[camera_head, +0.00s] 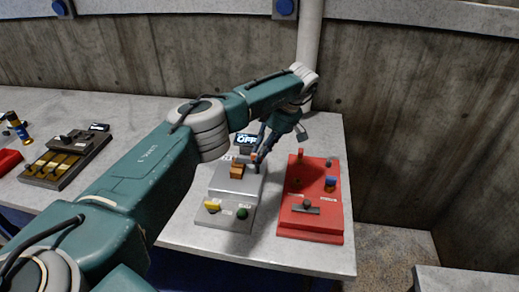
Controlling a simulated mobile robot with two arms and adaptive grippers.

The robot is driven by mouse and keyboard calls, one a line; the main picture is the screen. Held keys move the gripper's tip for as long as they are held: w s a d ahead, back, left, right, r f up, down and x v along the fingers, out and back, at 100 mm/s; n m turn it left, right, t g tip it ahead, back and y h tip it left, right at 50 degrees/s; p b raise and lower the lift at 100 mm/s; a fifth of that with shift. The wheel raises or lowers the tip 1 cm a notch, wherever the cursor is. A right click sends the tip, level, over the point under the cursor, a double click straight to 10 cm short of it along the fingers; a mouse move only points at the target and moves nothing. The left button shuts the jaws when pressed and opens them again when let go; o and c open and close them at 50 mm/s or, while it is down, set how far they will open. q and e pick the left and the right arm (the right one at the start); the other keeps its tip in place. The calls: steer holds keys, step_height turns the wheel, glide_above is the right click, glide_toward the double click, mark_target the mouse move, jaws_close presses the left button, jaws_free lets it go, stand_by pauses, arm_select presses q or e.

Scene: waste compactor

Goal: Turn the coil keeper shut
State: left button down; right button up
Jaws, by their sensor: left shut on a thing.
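My left gripper (258,158) reaches down over the back right part of a grey control box (231,195) on the table. Its fingers are shut on a small part there, which I take to be the coil keeper; the fingers and the small size hide most of it, so its turn angle cannot be read. An orange-brown block (237,171) sits on the box just left of the fingertips. A dark display reading "OFF" (246,139) stands behind the box. My right gripper is not in view.
The grey box has a yellow knob (212,206) and a dark green knob (242,213) in front. A red control panel (311,222) with several controls stands close on the right. A dark tray with brass-coloured pieces (62,160) lies at left. Bare tabletop (185,222) shows left of the box.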

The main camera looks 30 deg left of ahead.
arm_select(q)
steer(key=shift+w, duration=0.1)
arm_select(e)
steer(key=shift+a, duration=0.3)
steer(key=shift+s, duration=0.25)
arm_select(q)
steer(key=c, duration=1.6)
jaws_free()
steer(key=shift+c, duration=0.2)
steer(key=v, duration=1.2)
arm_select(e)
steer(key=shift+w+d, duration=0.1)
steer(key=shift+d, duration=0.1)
